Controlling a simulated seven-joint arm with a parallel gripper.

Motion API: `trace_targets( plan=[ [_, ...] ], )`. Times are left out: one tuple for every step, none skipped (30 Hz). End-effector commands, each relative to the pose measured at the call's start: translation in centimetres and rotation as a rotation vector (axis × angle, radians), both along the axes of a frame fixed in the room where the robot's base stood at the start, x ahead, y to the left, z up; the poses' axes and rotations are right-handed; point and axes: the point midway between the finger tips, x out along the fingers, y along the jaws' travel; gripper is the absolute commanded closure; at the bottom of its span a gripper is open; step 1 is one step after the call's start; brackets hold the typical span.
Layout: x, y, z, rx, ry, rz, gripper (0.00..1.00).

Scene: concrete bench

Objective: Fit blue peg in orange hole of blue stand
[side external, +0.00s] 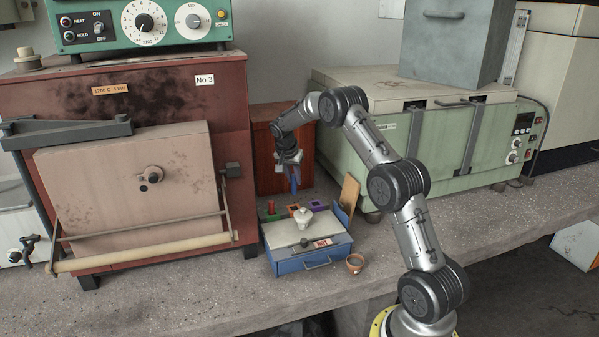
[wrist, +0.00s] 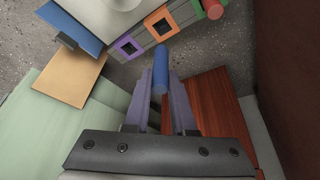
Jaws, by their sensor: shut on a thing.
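The blue peg (wrist: 160,68) is held between the fingertips of my gripper (wrist: 163,88), which is shut on it. In the side view my gripper (side external: 290,165) points down above the stand, with the peg (side external: 293,184) below it. The stand is a row of coloured squares with dark square holes. Its orange square (wrist: 158,22) has an empty hole, seen beyond the peg in the wrist view; the orange square (side external: 293,208) lies below the peg in the side view. The peg is apart from the stand.
A purple square (wrist: 125,47) has an empty hole. A red peg (wrist: 213,8) is at the green square (wrist: 189,8). A white-topped blue box (side external: 317,264) bears a white lidded object (side external: 303,218). A tan board (side external: 349,193), red-brown box (side external: 262,150) and green machine (side external: 440,130) stand close.

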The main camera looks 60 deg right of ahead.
Motion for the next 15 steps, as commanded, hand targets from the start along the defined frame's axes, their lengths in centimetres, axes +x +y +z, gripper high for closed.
trace_targets(
  plan=[
    [0.0, 0.0, -0.1, 0.000, 0.000, 0.001, 1.00],
    [0.0, 0.0, -0.2, 0.000, 0.000, 0.001, 1.00],
    [0.0, 0.0, -0.4, 0.000, 0.000, 0.000, 1.00],
    [0.0, 0.0, -0.6, 0.001, 0.000, 0.000, 1.00],
    [0.0, 0.0, -0.7, 0.001, 0.001, 0.000, 1.00],
    [0.0, 0.0, -1.0, 0.001, 0.001, 0.000, 1.00],
    [0.0, 0.0, -1.2, 0.002, 0.002, -0.001, 1.00],
    [0.0, 0.0, -1.4, 0.002, 0.002, -0.001, 1.00],
    [0.0, 0.0, -1.7, 0.001, 0.001, 0.001, 1.00],
    [0.0, 0.0, -2.0, 0.001, 0.001, 0.001, 1.00],
    [0.0, 0.0, -2.2, 0.001, 0.002, 0.001, 1.00],
    [-0.1, 0.0, -2.6, 0.001, 0.003, 0.001, 1.00],
    [-0.1, 0.0, -2.8, 0.001, 0.002, 0.000, 1.00],
    [-0.1, 0.0, -3.1, 0.001, 0.002, 0.000, 1.00],
    [0.0, 0.0, -3.4, 0.001, 0.001, 0.000, 1.00]
  ],
)
